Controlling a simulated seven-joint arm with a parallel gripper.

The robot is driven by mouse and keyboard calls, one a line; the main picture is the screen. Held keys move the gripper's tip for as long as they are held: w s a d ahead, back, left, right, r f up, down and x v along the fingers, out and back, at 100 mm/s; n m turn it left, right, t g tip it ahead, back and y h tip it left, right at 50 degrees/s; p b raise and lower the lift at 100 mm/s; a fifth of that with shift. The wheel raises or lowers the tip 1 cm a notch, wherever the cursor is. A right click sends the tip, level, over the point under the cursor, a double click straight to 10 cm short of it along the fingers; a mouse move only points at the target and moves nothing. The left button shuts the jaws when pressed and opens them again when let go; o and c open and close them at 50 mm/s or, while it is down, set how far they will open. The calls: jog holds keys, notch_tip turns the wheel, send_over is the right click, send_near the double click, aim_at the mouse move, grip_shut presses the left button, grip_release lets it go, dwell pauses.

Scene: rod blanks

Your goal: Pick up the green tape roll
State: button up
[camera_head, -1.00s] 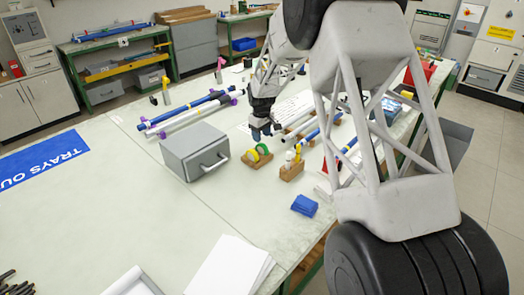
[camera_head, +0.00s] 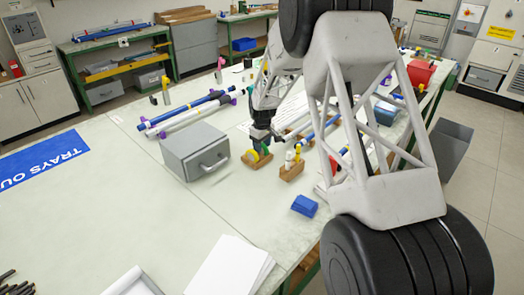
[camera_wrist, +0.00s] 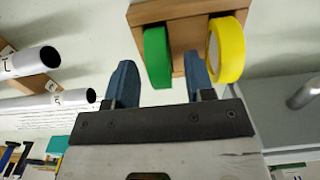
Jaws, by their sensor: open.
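The green tape roll (camera_wrist: 157,57) stands on edge beside a yellow tape roll (camera_wrist: 229,48) in a wooden holder (camera_wrist: 188,12). In the head view the green roll (camera_head: 265,148) is partly hidden by my gripper, and the yellow roll (camera_head: 253,155) shows to its left on the holder (camera_head: 257,164). My gripper (camera_head: 262,139) is over the holder, pointing down. In the wrist view its two blue-grey fingers (camera_wrist: 159,62) are apart, with the green roll lined up between them. The right finger lies close to the yellow roll. I cannot tell whether either finger touches a roll.
A grey box with a handle (camera_head: 196,151) stands just left of the holder. A second wooden block with small bottles (camera_head: 291,168) is close on the right. White and blue rods (camera_head: 188,115) lie behind. The table front is mostly clear around a blue block (camera_head: 304,205).

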jog(key=shift+c, duration=0.2)
grip_shut()
dwell(0.3)
jog(key=shift+r, duration=0.1)
jog(key=shift+r, duration=0.75)
notch_tip(320, 180, up, 2)
jog(key=shift+r, duration=0.1)
jog(key=s+d+r, duration=0.1)
jog(key=s+d, duration=0.1)
jog(key=s, duration=1.3)
jog(key=shift+s+d, duration=0.25)
jog(key=shift+s, duration=0.15)
